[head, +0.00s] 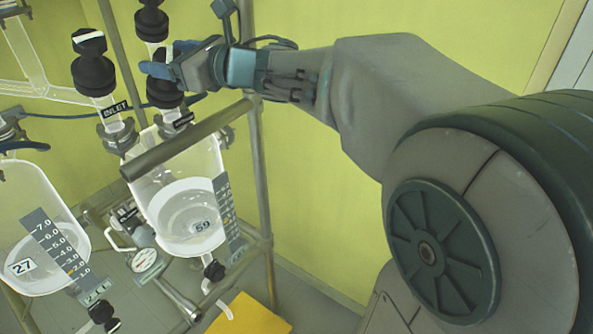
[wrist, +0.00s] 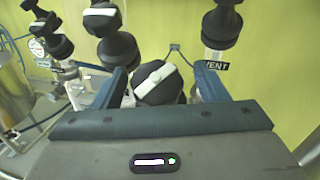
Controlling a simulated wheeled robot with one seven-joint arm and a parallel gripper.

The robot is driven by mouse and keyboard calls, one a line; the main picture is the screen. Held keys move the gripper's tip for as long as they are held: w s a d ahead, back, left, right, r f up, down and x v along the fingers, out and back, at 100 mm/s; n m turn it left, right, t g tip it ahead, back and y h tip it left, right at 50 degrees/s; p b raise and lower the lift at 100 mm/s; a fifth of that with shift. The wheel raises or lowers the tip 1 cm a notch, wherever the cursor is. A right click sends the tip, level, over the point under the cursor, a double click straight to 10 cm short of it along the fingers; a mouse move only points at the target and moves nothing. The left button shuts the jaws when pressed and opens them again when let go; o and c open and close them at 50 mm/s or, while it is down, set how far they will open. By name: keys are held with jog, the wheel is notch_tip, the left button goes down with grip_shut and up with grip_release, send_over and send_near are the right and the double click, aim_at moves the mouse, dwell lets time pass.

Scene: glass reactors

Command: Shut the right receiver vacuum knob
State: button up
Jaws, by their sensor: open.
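The right receiver (head: 178,195) is a clear vessel with a 59 tag and several black knobs on top. My gripper (head: 163,62) is open over one black knob (head: 164,92), partly hidden under it in the head view. In the wrist view that knob (wrist: 158,83) sits between the two blue fingers of my gripper (wrist: 159,72), and its white bar lies aslant. Gaps seem to show on both sides of it; contact cannot be told. No label on this knob is readable, so I cannot confirm that it is the vacuum knob.
A knob marked INLET (head: 93,76) stands just left of my gripper, and another knob (head: 152,20) stands behind. A VENT label (wrist: 216,65) shows at right in the wrist view. A metal rail (head: 185,140) crosses before the receiver. The left receiver (head: 38,215) carries tag 27.

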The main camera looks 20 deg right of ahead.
jog(key=b+v, duration=0.3)
jog(key=v, duration=0.9)
jog(key=w+d+f+m+t+h+b, duration=0.15)
jog(key=d+f+m+h, duration=0.35)
jog(key=m, duration=0.6)
jog(key=w+d+f+m+t+h, duration=0.2)
jog(key=d+m+t+h, duration=0.3)
jog(key=m, duration=0.6)
jog(key=s+f+m+g+h, duration=0.1)
jog(key=s+f+m+g, duration=0.2)
jog(key=f+m, duration=0.3)
jog(key=s+f+m+g+h+b, duration=0.1)
jog(key=s+f+m+g+h, duration=0.1)
jog(key=f+m+g, duration=0.2)
jog(key=s+d+f+m+g+h+b, duration=0.1)
jog(key=s+f+m+g+h, duration=0.1)
jog(key=f+m, duration=0.5)
notch_tip(320, 180, down, 2)
jog(key=shift+s+f+m+g, duration=0.25)
jog(key=shift+s+m+g, duration=0.05)
jog(key=shift+s+g, duration=0.5)
